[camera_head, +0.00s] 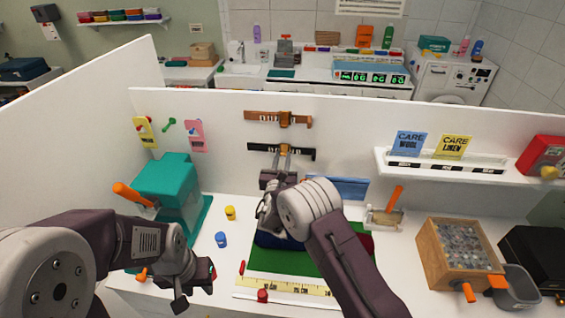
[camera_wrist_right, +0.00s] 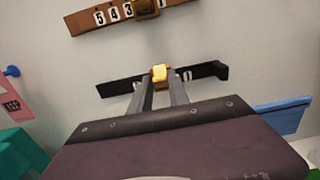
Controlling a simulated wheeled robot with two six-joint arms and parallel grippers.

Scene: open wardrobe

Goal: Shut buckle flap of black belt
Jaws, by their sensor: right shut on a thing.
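The black belt (camera_head: 264,147) hangs on the white back panel below a brown belt. In the right wrist view, the black belt (camera_wrist_right: 118,88) is tilted, with a hooked right end and white marks. Its brass-yellow buckle flap (camera_wrist_right: 160,73) shows between the fingertips of my right gripper (camera_wrist_right: 160,82). My right gripper (camera_head: 286,152) is shut on the flap at the belt's middle, and its fingers hide part of the belt. I cannot tell the flap's exact angle. My left gripper (camera_head: 196,290) is low at the left, open and empty, away from the belt.
The brown belt (camera_head: 262,118) hangs just above. A teal press (camera_head: 168,185) stands left, with yellow (camera_head: 230,213) and blue (camera_head: 221,240) spools beside it. A green mat (camera_head: 275,262) lies under my right arm. A wooden box (camera_head: 455,255) and shelf (camera_head: 440,160) are right.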

